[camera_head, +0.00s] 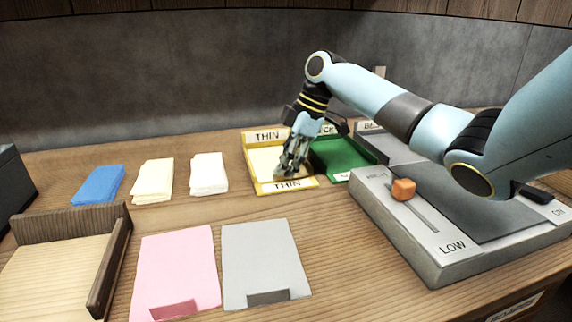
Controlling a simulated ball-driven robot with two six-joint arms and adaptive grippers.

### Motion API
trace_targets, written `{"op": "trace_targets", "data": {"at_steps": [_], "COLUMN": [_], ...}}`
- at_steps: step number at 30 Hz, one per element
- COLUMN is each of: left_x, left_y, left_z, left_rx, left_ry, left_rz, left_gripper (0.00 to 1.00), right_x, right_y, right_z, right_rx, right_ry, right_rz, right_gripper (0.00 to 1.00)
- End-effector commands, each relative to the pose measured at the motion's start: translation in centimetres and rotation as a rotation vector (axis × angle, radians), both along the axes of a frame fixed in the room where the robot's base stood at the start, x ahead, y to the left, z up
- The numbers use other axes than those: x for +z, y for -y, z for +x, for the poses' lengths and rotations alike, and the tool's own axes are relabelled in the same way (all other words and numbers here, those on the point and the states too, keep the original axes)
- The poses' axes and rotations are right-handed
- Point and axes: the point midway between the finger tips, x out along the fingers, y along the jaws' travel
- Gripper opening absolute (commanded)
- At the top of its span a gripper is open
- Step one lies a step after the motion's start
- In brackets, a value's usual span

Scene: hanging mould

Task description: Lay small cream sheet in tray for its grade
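A yellow tray (252,167) labelled THIN stands on the table in the middle, with a cream sheet (262,160) lying inside it. My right gripper (286,172) reaches down over this tray, its fingers close to the sheet. The fingers are small and dark here, so whether they are open, shut or touching the sheet is unclear. A cream stack (153,181) lies on the table to the left. A green tray (345,152) stands just right of the yellow one, partly hidden by my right arm. My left gripper is not in view.
A blue stack (98,185) and a white stack (208,174) flank the cream stack. Pink (176,265) and grey (262,258) sheets lie in front. A wooden holder (55,275) is front left. A grey device (430,240) with an orange slider knob (403,189) is at right.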

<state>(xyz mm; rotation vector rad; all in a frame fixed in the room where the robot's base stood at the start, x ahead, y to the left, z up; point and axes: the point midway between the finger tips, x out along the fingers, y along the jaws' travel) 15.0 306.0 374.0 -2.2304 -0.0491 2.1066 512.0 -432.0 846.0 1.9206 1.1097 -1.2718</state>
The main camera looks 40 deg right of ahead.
Motion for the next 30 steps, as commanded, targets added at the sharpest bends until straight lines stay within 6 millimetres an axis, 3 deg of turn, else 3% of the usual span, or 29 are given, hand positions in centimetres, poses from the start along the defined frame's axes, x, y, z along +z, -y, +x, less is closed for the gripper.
{"op": "trace_targets", "data": {"at_steps": [2,3,8,17,20,30], "left_x": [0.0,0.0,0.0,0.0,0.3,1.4], "left_y": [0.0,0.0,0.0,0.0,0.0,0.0], "left_z": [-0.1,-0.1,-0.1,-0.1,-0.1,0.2], "left_rx": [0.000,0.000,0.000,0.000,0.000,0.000], "left_ry": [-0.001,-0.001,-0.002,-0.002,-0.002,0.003], "left_rz": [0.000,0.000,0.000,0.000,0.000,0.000], "left_gripper": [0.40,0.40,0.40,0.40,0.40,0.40], "right_x": [-0.2,-0.2,-0.2,0.1,1.2,8.1], "right_y": [0.0,0.0,0.0,0.0,0.4,2.9], "right_z": [0.0,0.0,0.0,0.0,-0.2,-1.7], "right_rx": [0.000,0.000,0.000,0.000,-0.001,0.000], "right_ry": [0.000,0.000,0.000,0.001,0.002,0.002], "right_rz": [0.000,0.000,0.000,0.000,-0.001,-0.003], "right_gripper": [0.00,0.08,0.29,0.29,0.29,0.29]}}
